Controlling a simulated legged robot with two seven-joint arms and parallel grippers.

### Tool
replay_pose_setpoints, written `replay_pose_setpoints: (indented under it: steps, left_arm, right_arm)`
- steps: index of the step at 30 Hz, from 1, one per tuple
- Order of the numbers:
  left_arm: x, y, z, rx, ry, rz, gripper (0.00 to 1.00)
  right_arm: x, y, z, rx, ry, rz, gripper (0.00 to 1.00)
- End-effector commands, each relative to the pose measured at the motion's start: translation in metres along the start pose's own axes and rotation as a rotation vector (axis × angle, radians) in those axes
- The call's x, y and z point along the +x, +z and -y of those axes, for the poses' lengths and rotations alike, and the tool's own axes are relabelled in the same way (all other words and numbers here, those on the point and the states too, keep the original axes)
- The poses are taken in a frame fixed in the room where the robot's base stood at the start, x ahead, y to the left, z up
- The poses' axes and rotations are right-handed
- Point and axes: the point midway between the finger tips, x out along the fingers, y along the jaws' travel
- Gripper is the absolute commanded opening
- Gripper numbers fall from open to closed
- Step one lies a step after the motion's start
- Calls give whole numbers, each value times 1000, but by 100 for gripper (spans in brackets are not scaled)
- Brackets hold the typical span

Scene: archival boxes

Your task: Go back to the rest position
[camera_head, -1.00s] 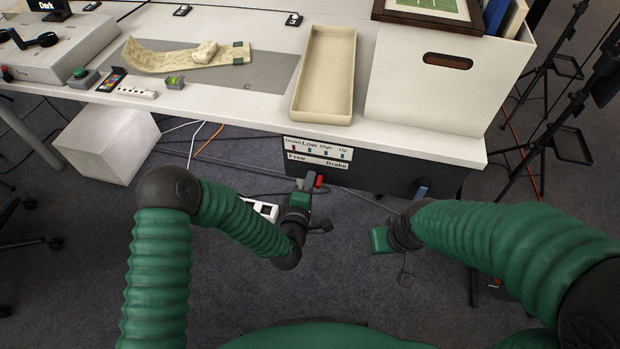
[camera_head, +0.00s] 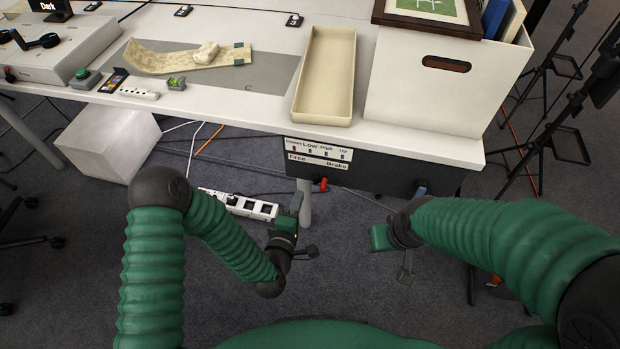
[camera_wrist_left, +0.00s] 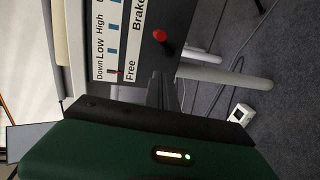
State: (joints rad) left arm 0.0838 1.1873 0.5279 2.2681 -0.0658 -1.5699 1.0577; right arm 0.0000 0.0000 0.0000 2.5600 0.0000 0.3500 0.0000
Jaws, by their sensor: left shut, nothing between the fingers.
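My left gripper (camera_head: 297,203) hangs in front of the table, below its front edge, with its fingers together and nothing between them. In the left wrist view the left gripper's fingers (camera_wrist_left: 163,92) show dark and narrow, with the control panel (camera_wrist_left: 120,40) and its red knob (camera_wrist_left: 162,36) beyond them. The gripper is apart from the panel. My right gripper (camera_head: 377,238) is at the right, in front of the table and over the floor. Its fingers are too unclear to tell open from shut.
The white table (camera_head: 230,116) holds a beige tray (camera_head: 325,75), a white box (camera_head: 440,85) with a handle slot, and a cream strip (camera_head: 180,58) on a grey mat. A power strip (camera_head: 245,205) lies on the floor behind my left gripper. Tripods (camera_head: 545,130) stand at the right.

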Motion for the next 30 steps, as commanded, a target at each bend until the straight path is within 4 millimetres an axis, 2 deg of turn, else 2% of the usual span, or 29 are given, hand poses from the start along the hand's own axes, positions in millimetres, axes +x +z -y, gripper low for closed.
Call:
replay_pose_setpoints:
  steps: [11,14,17,20,22,24,27,30]
  left_arm:
    - [1,0,-1,20,-10,8,0]
    - [2,-4,-2,156,-77,54,0]
    - [-5,-22,1,428,-228,136,0]
    - [-32,-56,3,722,-432,227,0]
    - [-60,-82,2,875,-567,287,0]
    - [-90,-103,-2,982,-685,347,0]
    - [-135,-124,-8,1079,-822,435,0]
    - [-179,-137,-16,1131,-929,528,0]
  right_arm:
    - [0,0,0,0,0,0,49]
    - [0,0,0,0,0,0,49]
    - [0,0,0,0,0,0,49]
    - [0,0,0,0,0,0,49]
    - [0,0,0,0,0,0,49]
    - [0,0,0,0,0,0,49]
    - [0,0,0,0,0,0,49]
    - [0,0,0,0,0,0,49]
